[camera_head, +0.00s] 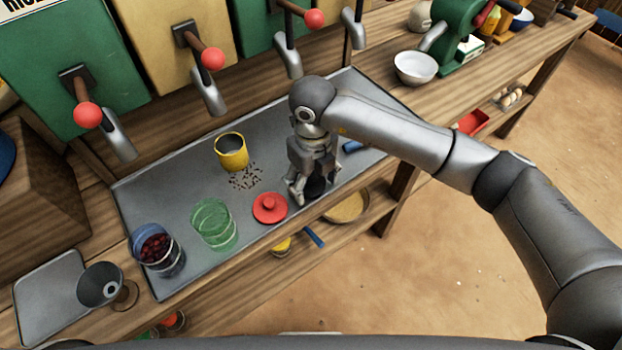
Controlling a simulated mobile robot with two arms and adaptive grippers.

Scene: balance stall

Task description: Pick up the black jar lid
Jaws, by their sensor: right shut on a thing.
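The black jar lid (316,187) is a small dark disc at the front edge of the metal tray (190,185) on the wooden counter. My right gripper (312,188) points down over it and is shut on it. The fingers hide part of the lid, and I cannot tell whether it still touches the tray. My left gripper is not in view.
A red lid (270,207) lies just left of my right gripper. A green glass (213,224), a yellow cup (231,152) with spilled bits (246,178), and a jar of dark red berries (157,248) stand farther left. Dispensers with red-knobbed levers (212,58) line the back.

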